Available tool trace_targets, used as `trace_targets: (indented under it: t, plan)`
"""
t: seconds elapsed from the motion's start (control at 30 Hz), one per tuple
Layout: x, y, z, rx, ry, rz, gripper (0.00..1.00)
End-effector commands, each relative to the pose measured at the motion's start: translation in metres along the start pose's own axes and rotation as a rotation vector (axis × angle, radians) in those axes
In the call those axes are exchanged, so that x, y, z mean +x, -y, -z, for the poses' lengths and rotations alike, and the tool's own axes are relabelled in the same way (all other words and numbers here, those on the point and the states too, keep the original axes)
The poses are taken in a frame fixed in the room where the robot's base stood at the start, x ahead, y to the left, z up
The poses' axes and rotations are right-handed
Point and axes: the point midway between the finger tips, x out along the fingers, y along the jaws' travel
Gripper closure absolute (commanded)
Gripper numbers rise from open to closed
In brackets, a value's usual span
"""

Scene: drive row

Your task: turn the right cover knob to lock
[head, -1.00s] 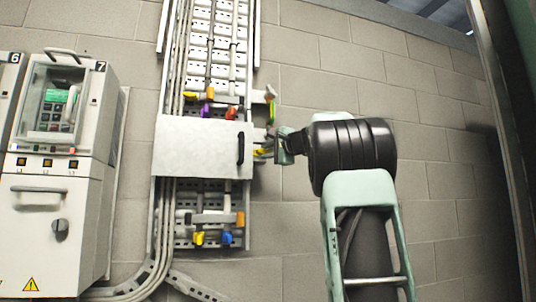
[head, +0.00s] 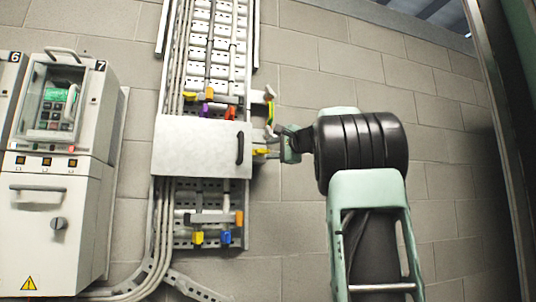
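A pale cover plate (head: 198,147) with a black upright handle (head: 240,148) lies across the cable rack. A small yellow part (head: 260,152), possibly a knob, shows just right of the cover's edge; I cannot tell its turn. My gripper (head: 272,142) is just right of the cover, pointing left, close to the yellow part. The fingers are small and seen side-on. Whether they are open, or touch the yellow part, cannot be told. No part is clearly identifiable as the right cover knob.
Yellow, purple and red valve handles (head: 205,109) sit above the cover; yellow, blue and orange ones (head: 225,237) sit below. A bracket with a green-yellow part (head: 270,108) juts right above my gripper. Grey cabinet 7 (head: 55,205) stands left. Bare block wall lies right.

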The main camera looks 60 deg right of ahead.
Motion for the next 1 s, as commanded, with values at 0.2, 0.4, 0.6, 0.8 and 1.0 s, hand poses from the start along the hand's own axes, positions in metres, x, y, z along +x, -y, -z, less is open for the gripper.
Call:
trace_targets:
  t: [0.2, 0.4, 0.6, 0.8, 1.0]
  plan:
    - [-0.053, -0.003, 0.000, 0.000, -0.001, 0.003, 0.66]
    - [-0.099, -0.002, 0.000, -0.001, -0.001, 0.002, 0.66]
    - [-0.131, -0.001, 0.000, 0.001, 0.000, 0.000, 0.66]
    - [-0.144, -0.001, 0.000, 0.001, 0.001, -0.001, 0.66]
    - [-0.144, -0.001, 0.000, 0.001, 0.001, -0.001, 0.66]
